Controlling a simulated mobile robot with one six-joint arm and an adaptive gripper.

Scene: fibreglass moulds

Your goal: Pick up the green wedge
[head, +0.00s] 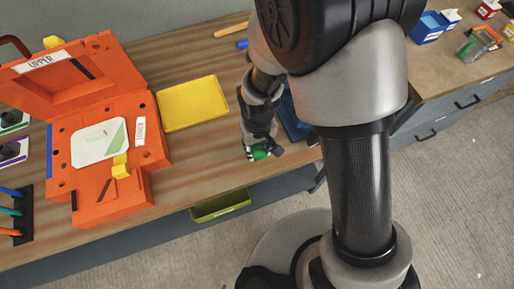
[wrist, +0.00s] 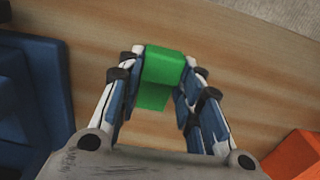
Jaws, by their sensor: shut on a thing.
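The green wedge (wrist: 164,68) is between the two fingers of my gripper (wrist: 162,85) in the wrist view. My gripper is shut on it, with a finger against each side. In the head view the green wedge (head: 261,154) shows as a small green patch at the tip of my gripper (head: 262,150), over the bench near its front edge. Part of the wedge is hidden by the fingers. I cannot tell how far it is above the wood.
An orange mould (head: 87,180) with an open lid marked UPPER stands at the left. A yellow tray (head: 193,103) lies between it and my arm. A blue object (wrist: 30,100) is close to my gripper. Small boxes (head: 429,27) stand at the back right.

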